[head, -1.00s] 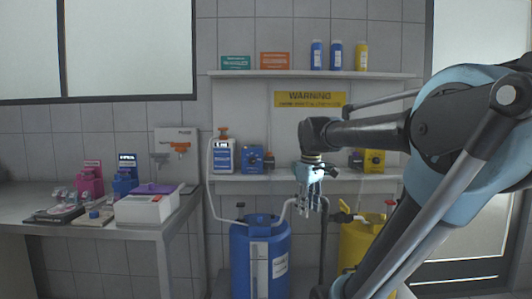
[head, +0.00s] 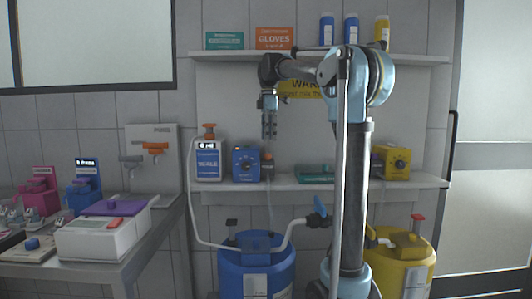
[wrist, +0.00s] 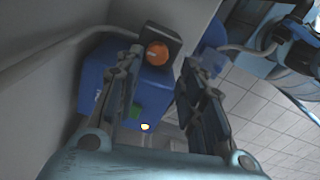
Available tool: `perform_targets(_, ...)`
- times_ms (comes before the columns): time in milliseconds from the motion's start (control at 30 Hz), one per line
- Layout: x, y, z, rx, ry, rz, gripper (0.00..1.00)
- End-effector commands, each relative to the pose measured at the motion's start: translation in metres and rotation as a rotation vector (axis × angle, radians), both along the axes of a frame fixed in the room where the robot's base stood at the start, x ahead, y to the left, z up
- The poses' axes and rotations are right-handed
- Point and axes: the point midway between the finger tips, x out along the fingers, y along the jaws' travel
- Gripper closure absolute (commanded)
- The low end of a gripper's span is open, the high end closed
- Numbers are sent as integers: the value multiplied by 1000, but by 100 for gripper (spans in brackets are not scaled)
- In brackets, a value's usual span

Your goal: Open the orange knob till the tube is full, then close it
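The orange knob (wrist: 157,53) sits on a dark block at the end of a blue box (wrist: 105,72) in the wrist view. In the head view the blue box (head: 246,163) stands on the lower shelf, with the small orange knob (head: 267,156) at its right side. My gripper (head: 269,138) points down, just above the knob. In the wrist view my gripper (wrist: 160,92) is open, its two fingers apart with nothing between them; the knob lies beyond the tips. A thin pale tube (head: 270,205) runs down below the knob; its fill level cannot be made out.
A white bottle (head: 208,162) with an orange cap stands left of the blue box. A yellow box (head: 392,162) is farther right on the lower shelf (head: 315,184). Blue (head: 257,276) and yellow (head: 405,266) barrels stand below. The upper shelf (head: 300,56) is above my gripper.

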Motion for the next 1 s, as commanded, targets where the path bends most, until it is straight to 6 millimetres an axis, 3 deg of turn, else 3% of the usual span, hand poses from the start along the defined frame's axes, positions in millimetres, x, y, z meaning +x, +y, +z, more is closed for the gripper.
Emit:
perform_targets(167,1,6,-11,0,1,18,64)
perform_targets(600,0,9,-67,0,1,20,64)
perform_targets(1000,0,9,-74,0,1,19,64)
